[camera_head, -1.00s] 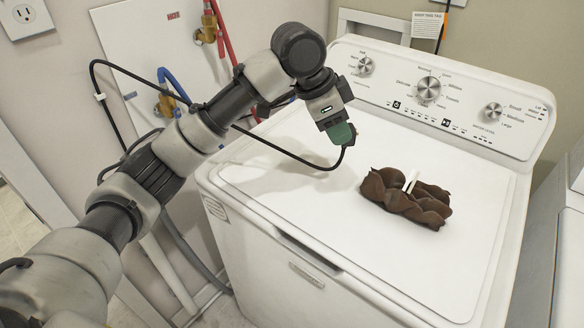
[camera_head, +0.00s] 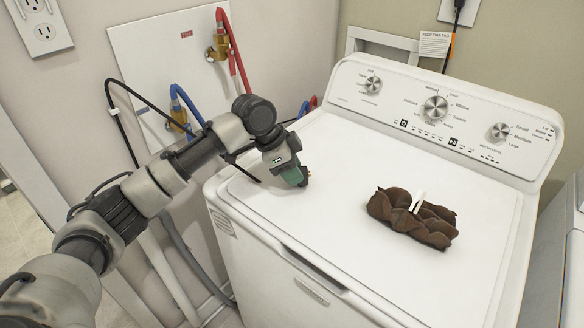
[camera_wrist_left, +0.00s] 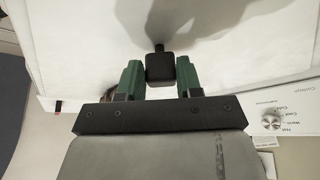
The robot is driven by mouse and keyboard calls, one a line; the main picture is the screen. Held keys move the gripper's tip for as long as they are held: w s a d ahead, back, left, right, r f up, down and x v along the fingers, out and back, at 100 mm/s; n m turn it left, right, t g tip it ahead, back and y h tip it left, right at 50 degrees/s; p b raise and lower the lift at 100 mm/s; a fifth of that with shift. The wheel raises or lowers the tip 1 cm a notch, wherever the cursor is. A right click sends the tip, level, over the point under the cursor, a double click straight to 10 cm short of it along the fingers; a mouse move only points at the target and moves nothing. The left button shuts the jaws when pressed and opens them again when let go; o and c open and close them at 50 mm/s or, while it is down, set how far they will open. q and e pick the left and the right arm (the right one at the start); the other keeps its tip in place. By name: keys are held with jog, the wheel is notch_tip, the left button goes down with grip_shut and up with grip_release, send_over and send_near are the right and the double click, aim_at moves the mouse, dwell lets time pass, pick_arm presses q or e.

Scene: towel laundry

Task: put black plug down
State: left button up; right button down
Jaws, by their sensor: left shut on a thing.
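My left gripper (camera_head: 300,180) hangs over the back-left part of the washer's white lid (camera_head: 330,250), its green fingers pointing down. In the left wrist view its fingers are shut on the black plug (camera_wrist_left: 160,69), a small block between the two green pads. In the head view the plug is mostly hidden by the fingers. I cannot tell whether the plug touches the lid. My right gripper is not in view.
A crumpled brown towel (camera_head: 392,212) with a white tag lies on the lid, right of the gripper. The control panel (camera_head: 450,110) with knobs stands behind. Hoses and valves (camera_head: 222,45) are on the wall at left. The lid between gripper and towel is clear.

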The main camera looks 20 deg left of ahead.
pick_arm(q)
jog(key=shift+f, duration=0.15)
jog(key=shift+f, duration=0.4)
jog(key=o, duration=1.1)
jog(key=shift+r, duration=0.15)
jog(key=v, duration=1.2)
jog(key=shift+r, duration=0.4)
